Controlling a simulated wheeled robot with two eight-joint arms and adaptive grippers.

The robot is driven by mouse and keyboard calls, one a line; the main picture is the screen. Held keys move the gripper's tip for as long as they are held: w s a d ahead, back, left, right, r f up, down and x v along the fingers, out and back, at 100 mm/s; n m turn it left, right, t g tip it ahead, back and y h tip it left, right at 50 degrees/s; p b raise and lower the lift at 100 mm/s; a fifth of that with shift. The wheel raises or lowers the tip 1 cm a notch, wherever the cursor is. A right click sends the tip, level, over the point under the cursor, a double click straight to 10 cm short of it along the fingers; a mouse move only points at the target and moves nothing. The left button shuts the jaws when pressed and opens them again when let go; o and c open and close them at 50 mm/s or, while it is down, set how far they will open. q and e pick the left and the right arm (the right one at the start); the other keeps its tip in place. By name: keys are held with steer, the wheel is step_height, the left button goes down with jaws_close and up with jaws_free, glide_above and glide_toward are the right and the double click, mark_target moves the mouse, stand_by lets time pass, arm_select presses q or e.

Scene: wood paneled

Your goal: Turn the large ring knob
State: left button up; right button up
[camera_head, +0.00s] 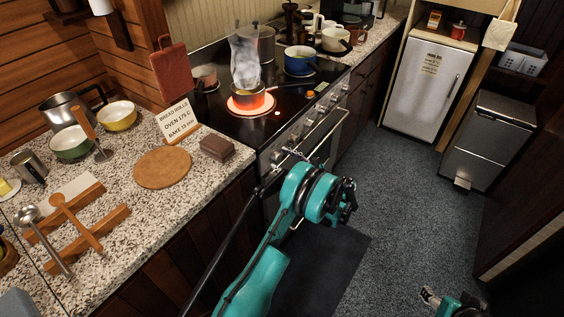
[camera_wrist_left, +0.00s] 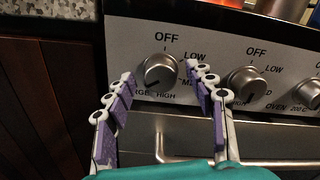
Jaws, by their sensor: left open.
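The large ring knob (camera_wrist_left: 159,71) is the leftmost round metal knob on the stove's front panel, in the left wrist view. "OFF" is above it, "LOW" at its upper right, "HIGH" below, and a partly hidden word ends in "RGE". My left gripper (camera_wrist_left: 160,75) is open, with purple-padded fingers spread to either side of the knob in the picture; I cannot tell whether they touch it. In the head view, my left gripper (camera_head: 291,155) is at the stove's front panel. My right gripper (camera_head: 430,297) shows only partly at the bottom right, away from the stove.
A second knob (camera_wrist_left: 246,84) is close to the right finger. The oven handle (camera_wrist_left: 180,158) runs below the knobs. A blue pot (camera_head: 299,61) stands behind. The floor (camera_head: 390,190) to the right is clear.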

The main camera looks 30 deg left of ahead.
arm_select(q)
steer(key=shift+a, duration=0.4)
steer(key=c, duration=1.2)
steer(key=shift+o, duration=0.2)
steer(key=n, duration=0.5)
steer(key=shift+s, duration=0.1)
steer(key=n, duration=0.5)
steer(key=shift+f+n, duration=0.15)
steer(key=shift+n, duration=0.45)
